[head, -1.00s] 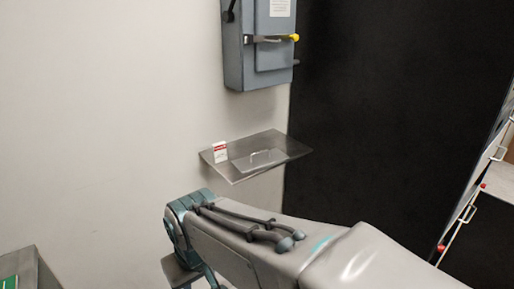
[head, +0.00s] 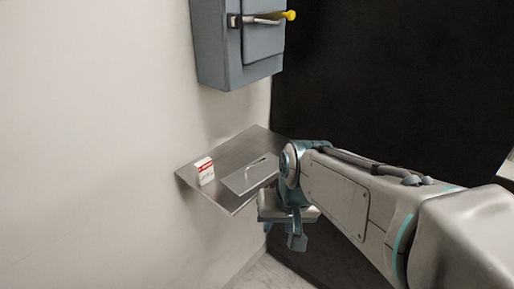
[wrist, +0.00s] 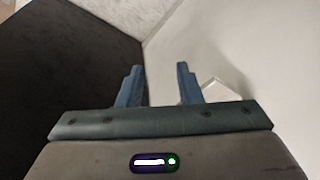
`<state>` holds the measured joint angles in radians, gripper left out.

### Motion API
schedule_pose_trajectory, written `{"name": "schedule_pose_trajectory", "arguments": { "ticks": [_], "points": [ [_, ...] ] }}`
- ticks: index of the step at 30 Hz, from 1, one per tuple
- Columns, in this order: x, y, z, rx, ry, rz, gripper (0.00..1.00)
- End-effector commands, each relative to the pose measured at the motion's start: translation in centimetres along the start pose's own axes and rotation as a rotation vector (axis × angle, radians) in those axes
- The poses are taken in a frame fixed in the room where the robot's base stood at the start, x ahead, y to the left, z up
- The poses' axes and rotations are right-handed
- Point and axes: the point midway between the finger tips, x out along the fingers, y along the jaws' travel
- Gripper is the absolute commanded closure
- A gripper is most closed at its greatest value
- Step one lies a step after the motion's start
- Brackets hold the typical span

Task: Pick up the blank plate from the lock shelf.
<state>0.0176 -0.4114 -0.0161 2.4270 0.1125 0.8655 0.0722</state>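The blank plate (head: 247,179) is a flat grey sheet with a small raised handle. It lies on the metal wall shelf (head: 232,155), in the shelf's middle to right part. My gripper (head: 282,234) is below and to the right of the plate in the head view, clear of it and in front of the shelf. In the wrist view, my gripper's two blue fingers (wrist: 157,84) stand apart with nothing between them. A pale corner shows beside the right finger, and I cannot tell what it belongs to. The plate cannot be made out in the wrist view.
A small red and white box (head: 205,171) stands on the shelf's left part, beside the plate. A grey wall cabinet (head: 236,45) with a yellow-tipped lever (head: 290,15) hangs above the shelf. A black panel (head: 390,90) fills the right side. Floor shows below.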

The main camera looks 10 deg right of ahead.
Motion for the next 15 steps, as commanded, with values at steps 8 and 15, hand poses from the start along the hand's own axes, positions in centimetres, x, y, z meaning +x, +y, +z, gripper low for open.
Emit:
{"name": "schedule_pose_trajectory", "arguments": {
  "ticks": [8,15],
  "points": [
    [-4.5,0.5,-13.1,0.574,0.046,-0.204,0.68],
    [-5.4,2.3,-19.6,0.858,0.081,-0.306,0.68]
  ]
}}
